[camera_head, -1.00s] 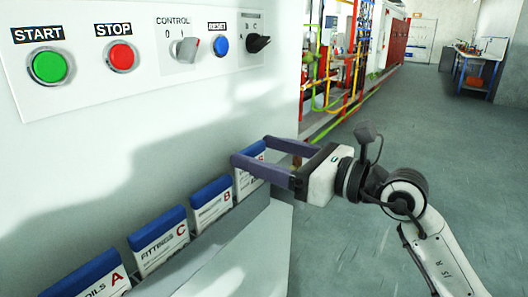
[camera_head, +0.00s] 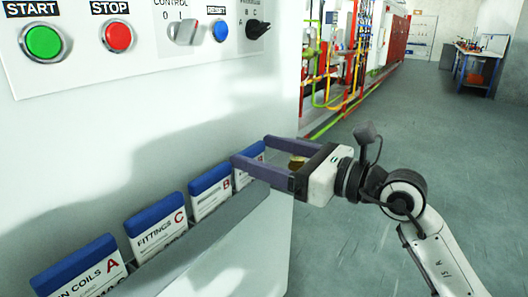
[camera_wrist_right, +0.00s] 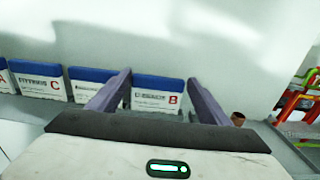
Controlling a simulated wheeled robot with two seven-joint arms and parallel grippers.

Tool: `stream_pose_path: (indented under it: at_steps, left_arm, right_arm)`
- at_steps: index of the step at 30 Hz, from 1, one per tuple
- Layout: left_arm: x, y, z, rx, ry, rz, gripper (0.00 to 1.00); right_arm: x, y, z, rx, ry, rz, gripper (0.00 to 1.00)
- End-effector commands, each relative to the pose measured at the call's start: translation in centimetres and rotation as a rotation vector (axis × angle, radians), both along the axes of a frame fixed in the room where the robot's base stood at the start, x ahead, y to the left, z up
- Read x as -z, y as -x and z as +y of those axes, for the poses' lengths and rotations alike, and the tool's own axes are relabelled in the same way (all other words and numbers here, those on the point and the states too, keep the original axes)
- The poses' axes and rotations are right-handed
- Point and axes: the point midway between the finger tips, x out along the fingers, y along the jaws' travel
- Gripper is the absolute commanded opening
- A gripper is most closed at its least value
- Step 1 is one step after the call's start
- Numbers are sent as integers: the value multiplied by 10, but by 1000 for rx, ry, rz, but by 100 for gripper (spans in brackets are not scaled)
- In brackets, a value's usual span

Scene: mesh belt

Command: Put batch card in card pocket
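Several blue-topped white cards stand in a row in a grey rail (camera_head: 205,237) on the cabinet front. A further card (camera_head: 241,178) at the far right end is partly hidden by my right gripper. My right gripper (camera_head: 247,161) is open, its purple fingers at that end card. In the right wrist view a card marked B (camera_wrist_right: 158,97) shows between the spread fingers; contact cannot be told. My left gripper is not in view. I cannot identify a separate card pocket.
The cabinet panel above holds a green START button (camera_head: 43,41), a red STOP button (camera_head: 118,36), a blue button (camera_head: 220,30) and knobs. A small brown object (camera_head: 298,161) shows by my right gripper. Open grey floor (camera_head: 420,140) lies to the right.

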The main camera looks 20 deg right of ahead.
Motion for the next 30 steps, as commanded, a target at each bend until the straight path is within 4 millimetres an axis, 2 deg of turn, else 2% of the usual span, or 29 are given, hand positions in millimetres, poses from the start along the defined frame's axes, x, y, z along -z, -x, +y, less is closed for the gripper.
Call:
stream_pose_path:
  at_steps: [1, 3, 13, 24, 30]
  left_arm:
    - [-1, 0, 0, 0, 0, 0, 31]
    - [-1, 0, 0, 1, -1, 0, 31]
    - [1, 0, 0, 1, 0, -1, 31]
    - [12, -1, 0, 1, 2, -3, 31]
    - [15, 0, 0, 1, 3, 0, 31]
  right_arm:
    - [-1, 0, 0, 0, 0, 0, 82]
    - [-1, 0, 0, 0, 0, 0, 90]
    - [0, 6, -6, 2, 2, 0, 90]
    - [2, 61, -48, 2, 4, 2, 90]
    - [1, 78, -60, 1, 1, 2, 90]
